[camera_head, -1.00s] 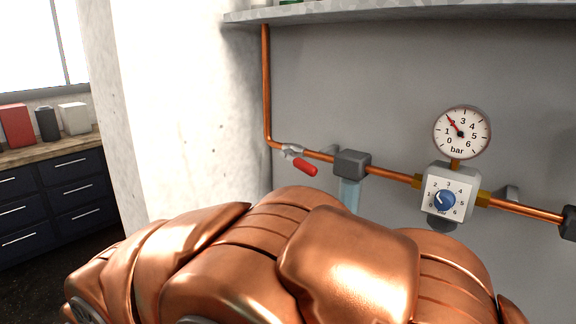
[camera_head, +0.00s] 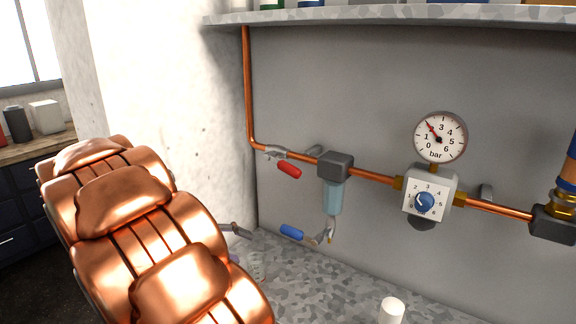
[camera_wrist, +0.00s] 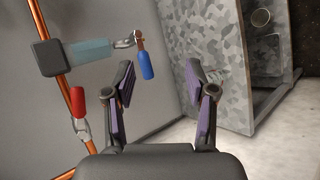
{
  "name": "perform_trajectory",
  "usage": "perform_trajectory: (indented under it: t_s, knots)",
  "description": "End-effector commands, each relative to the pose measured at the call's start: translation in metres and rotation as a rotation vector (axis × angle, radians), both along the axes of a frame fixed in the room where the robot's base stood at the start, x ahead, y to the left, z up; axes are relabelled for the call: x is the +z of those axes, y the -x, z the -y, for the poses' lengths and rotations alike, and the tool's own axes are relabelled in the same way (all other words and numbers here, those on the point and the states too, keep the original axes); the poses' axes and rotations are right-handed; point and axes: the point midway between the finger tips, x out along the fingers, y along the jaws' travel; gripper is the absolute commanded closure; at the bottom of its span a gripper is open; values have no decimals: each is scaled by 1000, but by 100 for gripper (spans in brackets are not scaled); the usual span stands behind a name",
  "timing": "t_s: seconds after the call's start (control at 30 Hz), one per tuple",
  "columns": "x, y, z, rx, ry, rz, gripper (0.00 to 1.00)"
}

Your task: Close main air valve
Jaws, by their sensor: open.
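The copper air pipe (camera_head: 372,176) runs along the grey wall. A small valve with a red lever (camera_head: 289,169) sits on its left part, and the lever slants down to the right. In the wrist view the red lever (camera_wrist: 77,100) is at the left, apart from my fingers. A blue lever (camera_head: 292,232) is below the filter; it also shows in the wrist view (camera_wrist: 146,65), beyond the left finger. My gripper (camera_wrist: 160,78) is open and empty. In the head view my arm hides most of it; only a fingertip shows left of the blue lever.
A filter with a dark cap (camera_head: 335,166), a regulator (camera_head: 428,197) and a gauge (camera_head: 440,139) reading about 2 bar line the pipe. A shelf (camera_head: 390,15) overhangs above. A white cylinder (camera_head: 391,310) stands on the speckled worktop (camera_head: 330,290). A pale wall edge stands left.

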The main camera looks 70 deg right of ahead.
Motion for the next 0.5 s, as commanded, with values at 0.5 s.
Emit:
perform_trajectory:
  t_s: [0.5]
  knots:
    - [67, -28, 156, -170, 542, -135, 44]
